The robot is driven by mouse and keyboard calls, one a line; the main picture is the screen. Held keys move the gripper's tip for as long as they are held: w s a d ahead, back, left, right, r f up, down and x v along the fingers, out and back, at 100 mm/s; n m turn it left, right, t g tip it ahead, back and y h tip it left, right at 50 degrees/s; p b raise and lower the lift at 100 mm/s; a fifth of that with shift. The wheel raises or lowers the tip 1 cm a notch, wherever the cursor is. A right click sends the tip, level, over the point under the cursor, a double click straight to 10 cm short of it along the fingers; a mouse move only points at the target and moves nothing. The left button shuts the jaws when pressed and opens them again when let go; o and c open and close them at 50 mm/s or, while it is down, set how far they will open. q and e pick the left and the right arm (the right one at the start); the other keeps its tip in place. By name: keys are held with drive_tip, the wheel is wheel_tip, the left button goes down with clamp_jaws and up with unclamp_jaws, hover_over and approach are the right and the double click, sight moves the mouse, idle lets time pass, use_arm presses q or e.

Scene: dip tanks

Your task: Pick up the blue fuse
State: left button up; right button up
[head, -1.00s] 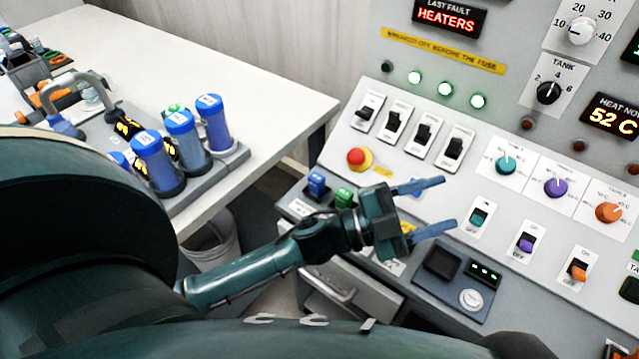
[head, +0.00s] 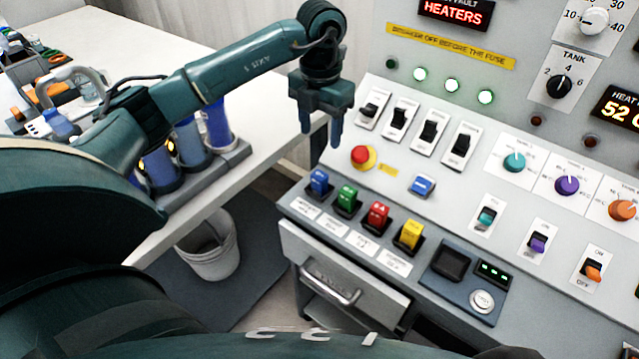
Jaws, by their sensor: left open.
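A blue fuse (head: 319,182) stands upright in the leftmost place of a row on the console's front ledge. Beside it in the row are a green fuse (head: 347,197), a red fuse (head: 378,214) and a yellow fuse (head: 411,233). A small blue block (head: 423,186) shows on the sloped panel; I cannot tell whether it is a loose fuse or a fixed part. My left gripper (head: 321,138) points down, open and empty, above and apart from the blue fuse in the picture. My right gripper is not in view.
A red emergency button (head: 363,157) and several black breaker switches (head: 430,131) are close to the gripper. A drawer (head: 345,285) is below the ledge.

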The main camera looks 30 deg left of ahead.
use_arm(q)
hover_over(319, 175)
drive_tip(key=f, duration=0.6)
drive_tip(key=shift+s+d, duration=0.1)
drive_tip(key=shift+d, duration=0.15)
drive_tip(key=shift+a+f+p, duration=0.2)
drive_tip(key=shift+f+p, duration=0.3)
drive_tip(key=shift+f, duration=2.2)
drive_tip(key=c, duration=1.1)
drive_tip(key=shift+r, duration=0.1)
